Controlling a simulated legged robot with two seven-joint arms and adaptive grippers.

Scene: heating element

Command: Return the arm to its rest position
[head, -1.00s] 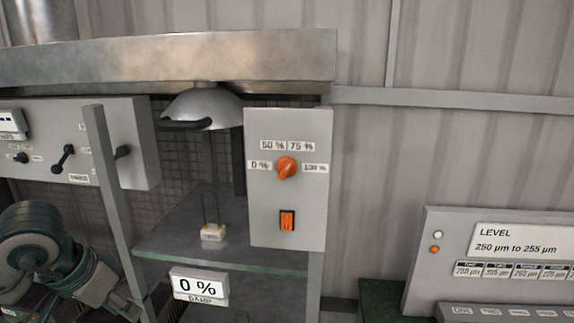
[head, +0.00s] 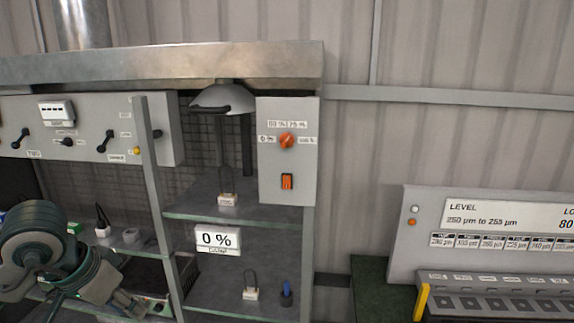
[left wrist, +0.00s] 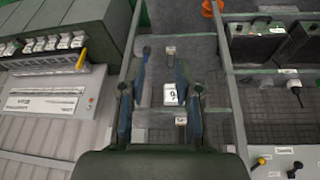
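My left arm comes in at the lower left of the head view, in front of the shelf unit, with the left gripper (head: 125,300) low and partly hidden. In the left wrist view the left gripper (left wrist: 163,62) has its two fingers apart with nothing held between them. The grey control box (head: 290,160) carries an orange knob (head: 287,141) and an orange switch (head: 287,181). Beside it hangs a metal dome (head: 223,98). A display (head: 218,240) reads 0 %. My right gripper is out of view.
The shelf unit's upright post (head: 160,210) stands close to my left arm. Small items, including a blue-topped one (head: 287,292), sit on the lower shelf. A LEVEL panel (head: 470,225) stands at the right. The wall between is bare.

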